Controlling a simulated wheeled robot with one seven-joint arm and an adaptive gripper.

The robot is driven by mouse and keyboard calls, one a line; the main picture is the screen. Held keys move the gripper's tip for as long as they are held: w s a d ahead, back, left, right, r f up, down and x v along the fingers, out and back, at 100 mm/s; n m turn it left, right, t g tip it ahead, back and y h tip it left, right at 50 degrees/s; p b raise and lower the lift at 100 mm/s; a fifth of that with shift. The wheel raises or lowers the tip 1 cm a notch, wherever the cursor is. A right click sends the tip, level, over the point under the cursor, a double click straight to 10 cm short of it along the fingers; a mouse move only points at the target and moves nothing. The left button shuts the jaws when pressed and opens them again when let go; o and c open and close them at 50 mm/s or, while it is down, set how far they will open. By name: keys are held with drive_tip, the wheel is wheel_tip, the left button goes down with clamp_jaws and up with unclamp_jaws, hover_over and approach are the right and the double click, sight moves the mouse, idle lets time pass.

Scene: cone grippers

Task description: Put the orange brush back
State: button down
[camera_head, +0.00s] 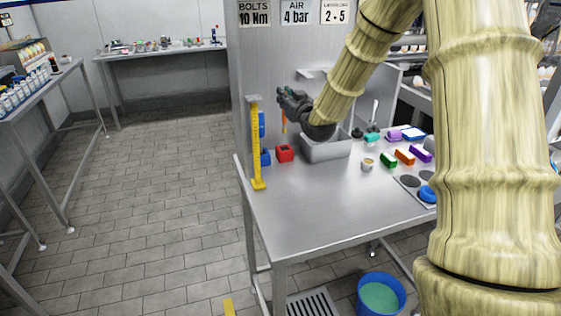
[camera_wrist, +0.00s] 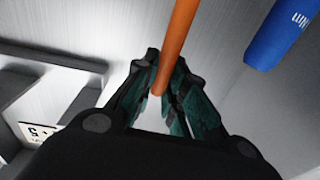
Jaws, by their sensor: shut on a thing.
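The orange brush (camera_head: 284,122) hangs from my gripper (camera_head: 284,97) at the back left of the steel workbench (camera_head: 300,215). It points roughly downward, above a red block-shaped holder (camera_head: 285,153), and looks apart from it. In the wrist view my gripper (camera_wrist: 160,85) is shut on the orange brush (camera_wrist: 181,35), whose orange shaft runs up out of the picture. The far end of the brush is out of the wrist view.
A yellow upright gauge (camera_head: 256,145) stands at the bench's left edge. Behind it are a blue cylinder (camera_head: 262,123), also in the wrist view (camera_wrist: 279,35), and a blue block (camera_head: 265,158). A grey bin (camera_head: 326,149) stands to the right. The front bench is clear.

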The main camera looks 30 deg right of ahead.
sight(285, 124)
drive_tip(key=shift+s+f, duration=0.1)
drive_tip(key=shift+f, duration=0.55)
wheel_tip(285, 124, down, 4)
drive_tip(key=shift+f+p, duration=0.15)
drive_tip(key=shift+p, duration=0.25)
drive_tip(key=shift+f+p, duration=0.3)
drive_tip(key=shift+f, duration=1.9)
drive_tip(key=c, duration=1.5)
unclamp_jaws()
drive_tip(key=shift+f, duration=0.1)
drive_tip(key=s, duration=0.4)
drive_tip(key=s+a+b, duration=0.1)
drive_tip(key=s, duration=0.3)
drive_tip(key=s+a+b, duration=0.1)
drive_tip(key=s, duration=0.2)
drive_tip(key=shift+s, duration=0.4)
